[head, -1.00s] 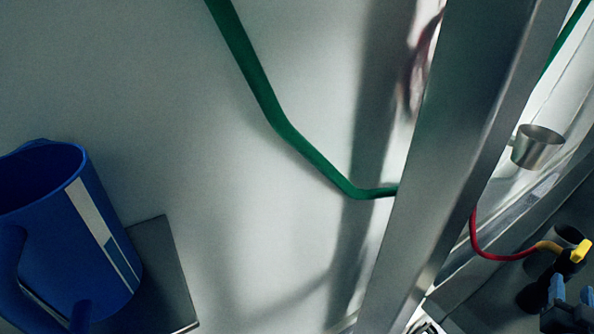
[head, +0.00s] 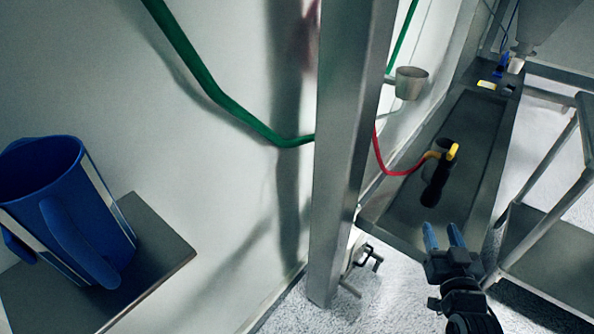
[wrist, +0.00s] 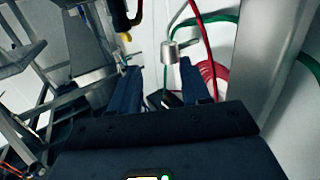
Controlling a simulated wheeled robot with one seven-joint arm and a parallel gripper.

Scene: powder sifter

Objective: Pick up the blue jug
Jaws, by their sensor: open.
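The blue jug (head: 68,205) stands upright on a small grey metal shelf (head: 150,240) at the left of the head view. It has a pale stripe, and a blue handle faces the camera. My gripper (head: 444,236) is at the lower right of the head view, far from the jug, with its two blue fingers apart and nothing between them. A metal post stands between the gripper and the jug. In the wrist view my gripper (wrist: 168,84) points towards hoses and a metal cup; the jug is not in that view.
A vertical steel post (head: 345,150) divides the space. Right of it are a metal cup (head: 411,83), a red hose (head: 395,172), a long steel trough (head: 470,150) and a steel frame (head: 550,180). A green hose (head: 215,95) runs along the white wall. Speckled floor shows below.

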